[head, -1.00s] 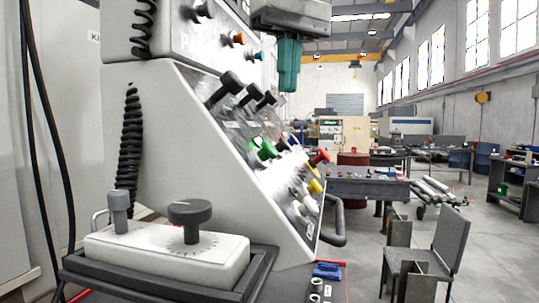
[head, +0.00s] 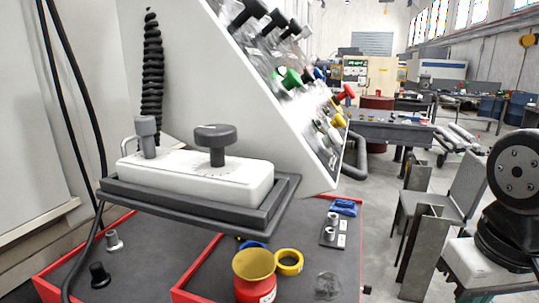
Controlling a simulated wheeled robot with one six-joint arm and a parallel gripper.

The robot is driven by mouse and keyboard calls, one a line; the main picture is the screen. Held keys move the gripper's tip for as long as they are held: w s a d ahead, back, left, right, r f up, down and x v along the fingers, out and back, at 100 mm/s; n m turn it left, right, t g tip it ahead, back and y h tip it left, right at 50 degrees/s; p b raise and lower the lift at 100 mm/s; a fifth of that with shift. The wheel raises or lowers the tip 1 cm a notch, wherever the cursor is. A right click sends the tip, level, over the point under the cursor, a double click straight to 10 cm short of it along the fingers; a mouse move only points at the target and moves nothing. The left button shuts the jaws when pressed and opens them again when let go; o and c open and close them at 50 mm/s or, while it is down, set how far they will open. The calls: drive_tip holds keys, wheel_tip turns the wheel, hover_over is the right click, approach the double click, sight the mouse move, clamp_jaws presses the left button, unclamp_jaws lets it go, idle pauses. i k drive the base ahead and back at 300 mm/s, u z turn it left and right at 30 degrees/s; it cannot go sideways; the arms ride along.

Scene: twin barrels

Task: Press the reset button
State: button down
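The sloped panel (head: 290,80) of the grey machine console is seen edge-on in the head view. It carries black levers and coloured knobs or buttons. A green one (head: 287,78), a red one (head: 345,93) and a yellow one (head: 338,113) stand out. Paler controls (head: 327,130) sit at its lower end, washed out by glare. The labels are too small to read, so I cannot tell which control is the reset button. My gripper is not in view.
A white control box (head: 190,177) with a dark knob (head: 215,140) sits on a shelf below the panel. A red-edged cart (head: 330,265) holds a yellow-topped red container (head: 254,275) and yellow tape (head: 289,262). A grey chair (head: 455,185) stands right.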

sight(318, 73)
drive_tip(key=z, duration=1.55)
drive_tip(key=i, duration=2.2)
drive_tip(key=u, duration=3.4)
